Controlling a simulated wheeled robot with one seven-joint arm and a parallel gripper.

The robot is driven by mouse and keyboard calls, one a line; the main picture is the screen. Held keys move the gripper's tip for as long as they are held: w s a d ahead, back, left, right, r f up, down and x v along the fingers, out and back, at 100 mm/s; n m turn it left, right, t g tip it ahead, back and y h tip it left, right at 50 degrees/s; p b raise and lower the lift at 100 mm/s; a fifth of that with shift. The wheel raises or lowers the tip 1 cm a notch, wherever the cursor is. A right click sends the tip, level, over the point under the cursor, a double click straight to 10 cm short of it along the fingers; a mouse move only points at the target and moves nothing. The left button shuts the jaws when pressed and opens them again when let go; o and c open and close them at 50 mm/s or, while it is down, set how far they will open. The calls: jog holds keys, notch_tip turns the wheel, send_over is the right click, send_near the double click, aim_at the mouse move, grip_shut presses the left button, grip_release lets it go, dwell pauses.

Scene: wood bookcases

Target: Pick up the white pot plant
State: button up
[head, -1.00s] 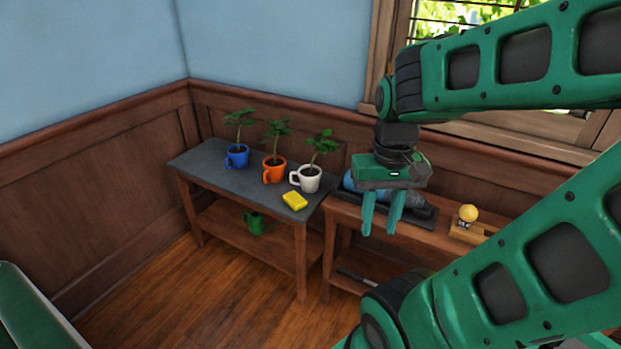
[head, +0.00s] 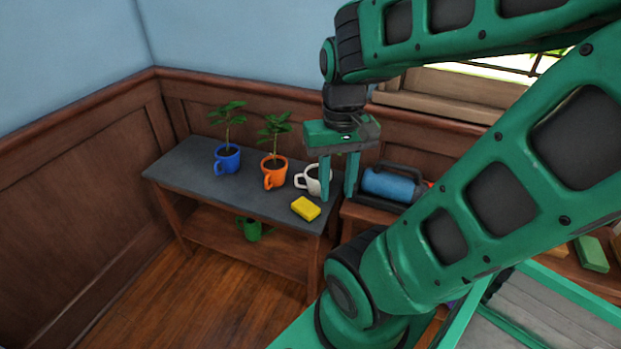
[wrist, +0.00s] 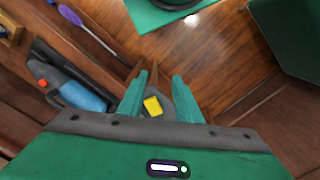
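The white pot plant (head: 313,180) is a white mug-shaped pot with a handle on its left, at the right end of the grey-topped table (head: 190,180). My gripper (head: 338,196) hangs in front of it in the head view, fingers pointing down and apart, and hides its plant and part of the pot. The fingers look empty. In the wrist view my gripper (wrist: 160,97) is open, with the yellow block (wrist: 153,105) seen between the fingers. The white pot does not show there. I cannot tell how far the fingertips are from the pot.
An orange pot plant (head: 274,172) and a blue pot plant (head: 227,159) stand left of the white one. The yellow block (head: 305,208) lies just in front of it. A blue cylinder in a dark holder (head: 390,184) sits to the right. A green watering can (head: 250,230) is on the lower shelf.

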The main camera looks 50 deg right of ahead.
jog(key=shift+w+a, duration=0.1)
jog(key=shift+o, duration=0.9)
jog(key=o, duration=0.5)
jog(key=shift+s+r, duration=0.15)
jog(key=shift+s, duration=0.2)
jog(key=o, duration=0.5)
jog(key=shift+s+d, duration=0.1)
jog(key=shift+d, duration=0.1)
jog(key=o, duration=0.5)
jog(key=w+d+f+m+h, duration=0.1)
jog(key=w+d+f, duration=0.1)
jog(key=w+d+f+m+g+h, duration=0.1)
jog(key=w+d+f+m, duration=0.1)
jog(key=w, duration=0.1)
jog(key=w+d+f+m, duration=0.2)
jog(key=shift+w+h, duration=0.2)
jog(key=shift+h, duration=0.2)
jog(key=m+t+h, duration=0.3)
jog(key=m+h, duration=0.2)
jog(key=h, duration=0.6)
send_near(314, 168)
jog(key=s, duration=0.3)
jog(key=shift+f+x, duration=0.2)
jog(key=shift+x, duration=2.85)
jog(key=shift+f+x, duration=0.25)
jog(key=shift+x, duration=2.85)
